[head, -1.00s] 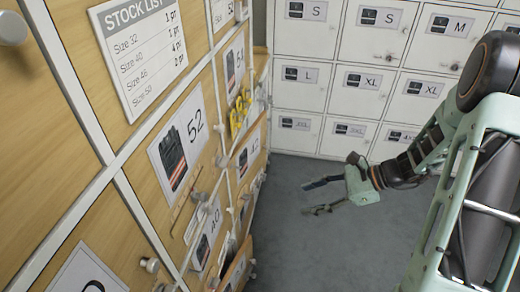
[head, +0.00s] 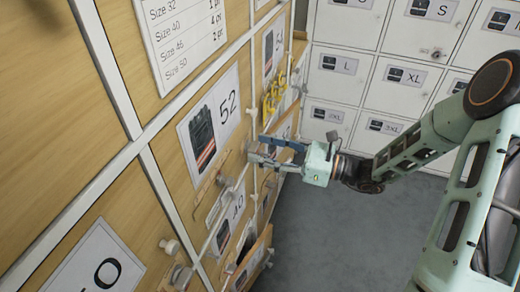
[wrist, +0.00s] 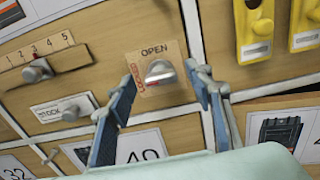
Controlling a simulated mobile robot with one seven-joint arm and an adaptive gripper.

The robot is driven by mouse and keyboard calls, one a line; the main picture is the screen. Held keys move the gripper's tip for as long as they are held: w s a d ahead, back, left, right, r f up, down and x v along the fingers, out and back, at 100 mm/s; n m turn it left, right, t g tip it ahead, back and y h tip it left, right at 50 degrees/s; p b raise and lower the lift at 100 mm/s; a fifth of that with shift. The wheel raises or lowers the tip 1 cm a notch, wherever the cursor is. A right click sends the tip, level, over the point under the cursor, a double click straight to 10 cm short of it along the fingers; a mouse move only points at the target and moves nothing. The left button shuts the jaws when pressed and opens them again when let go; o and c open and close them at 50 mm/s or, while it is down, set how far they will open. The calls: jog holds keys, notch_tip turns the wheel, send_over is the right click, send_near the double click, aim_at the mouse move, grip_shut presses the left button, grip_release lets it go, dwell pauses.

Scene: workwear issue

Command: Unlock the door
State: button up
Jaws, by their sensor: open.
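Which mark the knob points to is not clear. My gripper (wrist: 162,82) is open, with one blue finger on each side of the knob in the wrist view; contact cannot be told. In the head view my gripper (head: 258,149) is at the wooden locker front, right of the door marked 52 (head: 212,118). The knob between its fingers is not clear there.
Left of the knob are a 1-to-5 slider (wrist: 38,70) and a stock plate (wrist: 63,110). Yellow tags (wrist: 253,30) hang to its right. Low wooden flaps (head: 250,262) stand tilted out. White lockers (head: 340,65) line the back; grey floor (head: 320,230) is clear.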

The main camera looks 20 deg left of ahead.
jog(key=shift+w+a, duration=0.1)
jog(key=shift+a, duration=0.45)
jog(key=c, duration=1.2)
jog(key=shift+o, duration=0.2)
